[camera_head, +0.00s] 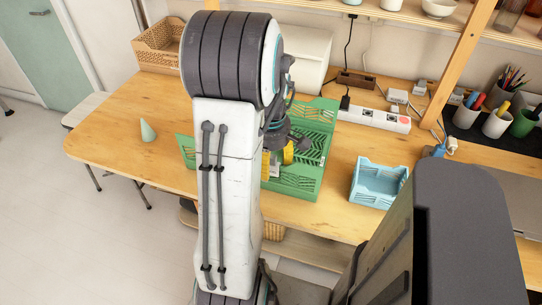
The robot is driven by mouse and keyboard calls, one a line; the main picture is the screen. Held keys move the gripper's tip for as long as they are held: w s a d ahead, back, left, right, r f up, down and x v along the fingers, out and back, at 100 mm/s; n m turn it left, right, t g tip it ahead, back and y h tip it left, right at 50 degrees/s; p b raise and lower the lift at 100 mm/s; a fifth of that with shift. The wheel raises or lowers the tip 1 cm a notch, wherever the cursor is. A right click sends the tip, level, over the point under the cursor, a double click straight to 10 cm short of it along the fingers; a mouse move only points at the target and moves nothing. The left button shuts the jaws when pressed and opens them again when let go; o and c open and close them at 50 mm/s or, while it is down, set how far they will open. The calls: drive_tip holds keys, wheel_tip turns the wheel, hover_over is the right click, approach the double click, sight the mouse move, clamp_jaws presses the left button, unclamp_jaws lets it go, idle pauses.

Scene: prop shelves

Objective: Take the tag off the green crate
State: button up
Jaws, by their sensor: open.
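The green crate (300,184) stands on the wooden table, with slotted walls and its left part behind my arm. My gripper (288,140) is over the crate, partly hidden by my own arm, and open. Something yellow (288,153) shows just below it inside the crate, with a small pale patch beside it. I cannot make out the tag for certain. I cannot tell whether my gripper touches anything.
A light blue basket (378,184) stands right of the crate on the wooden table (120,117). A pale green cone (147,131) stands at left, with clear tabletop around it. A white power strip (374,117), a woven basket (160,47) and pen cups (497,121) stand farther back.

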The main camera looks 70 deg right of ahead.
drive_tip(key=shift+f, duration=0.15)
clamp_jaws()
idle(0.6)
idle(0.5)
